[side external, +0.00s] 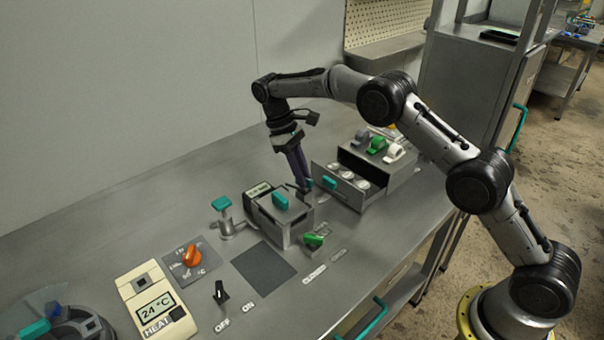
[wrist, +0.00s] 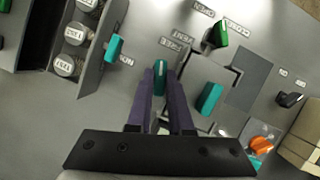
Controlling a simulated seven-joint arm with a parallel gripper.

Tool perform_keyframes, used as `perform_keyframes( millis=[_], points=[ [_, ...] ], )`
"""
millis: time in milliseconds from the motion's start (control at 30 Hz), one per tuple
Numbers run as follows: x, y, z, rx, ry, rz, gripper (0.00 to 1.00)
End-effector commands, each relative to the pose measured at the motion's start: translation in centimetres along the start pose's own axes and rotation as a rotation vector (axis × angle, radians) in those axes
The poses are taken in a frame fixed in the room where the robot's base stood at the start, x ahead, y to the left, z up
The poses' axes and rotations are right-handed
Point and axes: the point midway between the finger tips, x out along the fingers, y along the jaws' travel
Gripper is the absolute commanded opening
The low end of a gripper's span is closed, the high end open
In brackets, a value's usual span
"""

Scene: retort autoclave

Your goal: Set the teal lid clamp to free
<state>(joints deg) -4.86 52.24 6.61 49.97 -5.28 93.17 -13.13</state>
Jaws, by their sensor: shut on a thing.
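In the wrist view, my gripper (wrist: 160,75) is shut on a small teal lever, the lid clamp (wrist: 160,88). Its two purple fingers stand on either side of it. In the side view, my gripper (side external: 307,187) reaches down behind the grey box, and a bit of the teal clamp (side external: 310,183) shows at the fingertips. A label that seems to read FREE (wrist: 177,43) lies above the clamp in the wrist view. Another label (wrist: 127,62), partly hidden by the drawer handle, ends in ON. The clamp's pivot is hidden by the fingers.
The grey box (side external: 298,232) has a teal lid handle (side external: 280,201). An open drawer (side external: 340,189) with jars and a teal handle (side external: 329,183) stands close to my gripper's right. A green lever (side external: 314,239) and orange dial (side external: 191,255) are nearer the front.

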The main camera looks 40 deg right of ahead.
Motion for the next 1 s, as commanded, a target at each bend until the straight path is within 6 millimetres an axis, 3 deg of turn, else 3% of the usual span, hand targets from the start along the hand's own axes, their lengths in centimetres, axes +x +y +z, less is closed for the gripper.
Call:
perform_keyframes(
  millis=[400, 1000],
  points=[
    [-0.23, 0.15, 0.01, 0.248, 0.006, -0.103, 0.0],
    [-0.25, 0.19, 0.0, 0.318, 0.007, -0.133, 0.0]
  ],
)
